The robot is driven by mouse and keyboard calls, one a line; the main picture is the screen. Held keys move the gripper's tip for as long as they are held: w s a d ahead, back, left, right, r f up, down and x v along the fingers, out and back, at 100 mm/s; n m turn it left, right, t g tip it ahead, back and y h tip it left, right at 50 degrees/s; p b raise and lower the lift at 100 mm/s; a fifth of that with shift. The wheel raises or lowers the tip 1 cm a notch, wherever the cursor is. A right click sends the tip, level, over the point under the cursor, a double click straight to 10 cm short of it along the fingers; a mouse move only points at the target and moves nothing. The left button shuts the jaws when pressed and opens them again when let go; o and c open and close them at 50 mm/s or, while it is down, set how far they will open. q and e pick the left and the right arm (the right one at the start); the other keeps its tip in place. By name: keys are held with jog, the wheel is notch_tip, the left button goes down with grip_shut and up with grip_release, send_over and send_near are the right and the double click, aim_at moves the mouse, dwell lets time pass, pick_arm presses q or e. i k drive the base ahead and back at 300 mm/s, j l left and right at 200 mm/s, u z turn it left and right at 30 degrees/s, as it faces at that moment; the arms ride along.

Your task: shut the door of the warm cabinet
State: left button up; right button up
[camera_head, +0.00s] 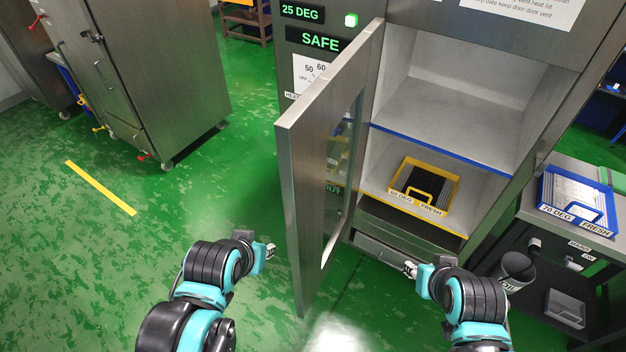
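The warm cabinet (453,85) stands in front of me with its interior in view. Its steel door (304,200) is swung wide open, hinged on the cabinet's left side and sticking out toward me. A window and a handle show on the door's right-hand face. My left gripper (271,250) is left of the door, close to its lower part, with a visible gap; its fingers are too small to read. My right gripper (408,269) is in front of the cabinet's lower drawer, right of the door; its finger state is unclear.
A yellow tray (447,212) sits on the cabinet's lower shelf. Steel cabinets (150,70) stand at back left. Green floor (90,260) is clear at left.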

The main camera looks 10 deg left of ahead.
aim_at(303, 133)
jog(key=i+j+z, duration=0.3)
jog(key=j+z, duration=0.35)
jog(key=j, duration=0.2)
jog(key=i+j+z, duration=0.15)
jog(key=j+z, duration=0.15)
jog(key=j, duration=0.2)
jog(key=j+z, duration=0.35)
jog(key=j, duration=0.15)
jog(key=k+j, duration=0.15)
jog(key=k, duration=0.15)
jog(key=k+j+z, duration=0.15)
jog(key=k, duration=0.2)
jog(key=j+z, duration=0.1)
jog(key=j, duration=1.25)
jog(key=i+l, duration=0.1)
jog(key=l, duration=0.2)
jog(key=i+l, duration=0.1)
jog(key=l, duration=0.25)
